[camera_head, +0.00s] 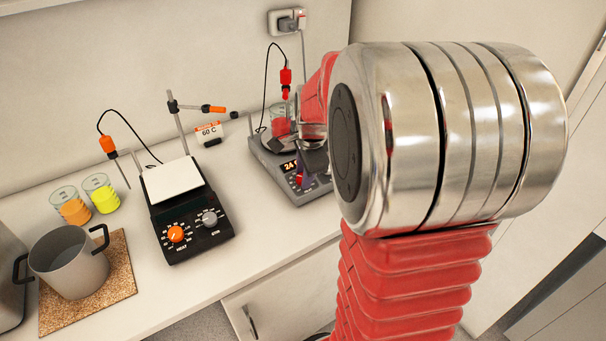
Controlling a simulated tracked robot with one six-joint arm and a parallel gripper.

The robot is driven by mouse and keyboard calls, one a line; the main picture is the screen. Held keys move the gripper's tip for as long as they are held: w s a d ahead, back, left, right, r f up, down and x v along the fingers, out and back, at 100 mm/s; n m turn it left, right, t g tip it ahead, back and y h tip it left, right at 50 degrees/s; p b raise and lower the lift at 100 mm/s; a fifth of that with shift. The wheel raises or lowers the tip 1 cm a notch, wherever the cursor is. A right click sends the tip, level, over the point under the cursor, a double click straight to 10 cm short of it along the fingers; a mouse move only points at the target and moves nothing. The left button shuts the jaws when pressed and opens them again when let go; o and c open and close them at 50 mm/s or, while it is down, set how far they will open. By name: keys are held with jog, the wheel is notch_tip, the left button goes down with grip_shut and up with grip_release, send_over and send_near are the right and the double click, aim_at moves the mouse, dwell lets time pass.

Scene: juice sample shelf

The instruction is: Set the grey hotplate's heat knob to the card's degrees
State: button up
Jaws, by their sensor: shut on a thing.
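The grey hotplate (278,181) stands at the back of the bench, partly hidden by my arm. Its lit display (289,166) shows "24", with anything further right covered. A beaker of red liquid (281,121) stands on its plate. The card (209,131) reads "60 C" and stands to the left of this hotplate. My gripper (304,172) reaches down to the front panel and is shut on the heat knob (299,181), a small red part of which shows. The knob's scale and pointer are too small and covered to read.
A black hotplate (190,245) with an orange heat knob (175,233) and a clamp stand is left of the grey one. Beakers of orange (75,211) and yellow liquid (104,198) and a pot (72,264) on a cork mat (122,286) are further left. Bare bench lies between the hotplates.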

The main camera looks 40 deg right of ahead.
jog(key=o, duration=1.1)
jog(key=shift+c, duration=0.2)
jog(key=shift+r, duration=0.1)
jog(key=v, duration=1.3)
jog(key=shift+r, duration=0.25)
